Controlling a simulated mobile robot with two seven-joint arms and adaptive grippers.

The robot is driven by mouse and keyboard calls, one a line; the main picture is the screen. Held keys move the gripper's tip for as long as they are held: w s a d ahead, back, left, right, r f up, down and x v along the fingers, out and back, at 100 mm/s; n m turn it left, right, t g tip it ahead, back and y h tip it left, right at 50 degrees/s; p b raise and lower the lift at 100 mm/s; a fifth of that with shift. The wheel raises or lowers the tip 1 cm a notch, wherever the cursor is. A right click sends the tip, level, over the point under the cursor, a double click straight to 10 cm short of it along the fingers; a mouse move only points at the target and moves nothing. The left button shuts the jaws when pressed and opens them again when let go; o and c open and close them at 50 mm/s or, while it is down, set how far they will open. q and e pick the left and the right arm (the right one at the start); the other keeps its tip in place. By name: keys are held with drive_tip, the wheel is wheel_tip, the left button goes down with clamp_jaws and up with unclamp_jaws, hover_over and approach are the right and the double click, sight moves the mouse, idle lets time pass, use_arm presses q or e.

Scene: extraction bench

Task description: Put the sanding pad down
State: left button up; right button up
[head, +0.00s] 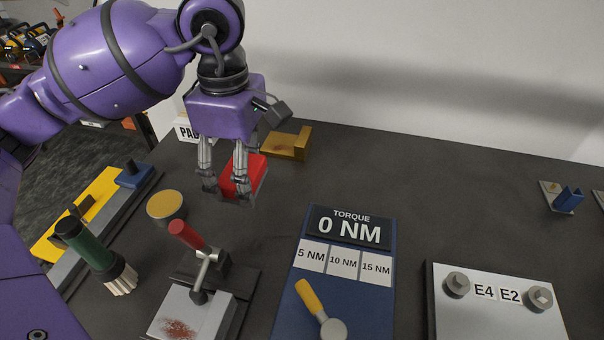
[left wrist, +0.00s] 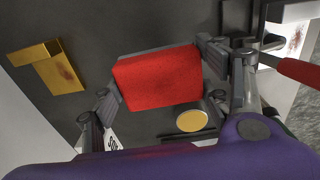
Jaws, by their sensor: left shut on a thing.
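The sanding pad is a red block (head: 246,176), held between the fingers of my left gripper (head: 225,190) above the dark bench. In the left wrist view the red pad (left wrist: 158,78) fills the space between the fingers (left wrist: 160,95), which are shut on it. My right gripper does not show.
A round tan-topped disc (head: 166,205), a green-handled brush (head: 92,250) and a red-handled clamp (head: 190,236) over a stained plate (head: 182,318) stand in front. A torque board (head: 301,283) and a plate marked E4 and E2 (head: 500,322) lie right. The back right bench is mostly clear.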

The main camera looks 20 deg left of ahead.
use_arm(q)
hover_over(251, 216)
wheel_tip(251, 216, down, 4)
drive_tip(key=shift+s+f, duration=0.1)
drive_tip(key=shift+s, duration=0.05)
drive_tip(key=shift+f, duration=2.05)
drive_tip(key=shift+f, duration=0.25)
drive_tip(key=o, duration=1)
drive_tip(key=shift+r, duration=0.1)
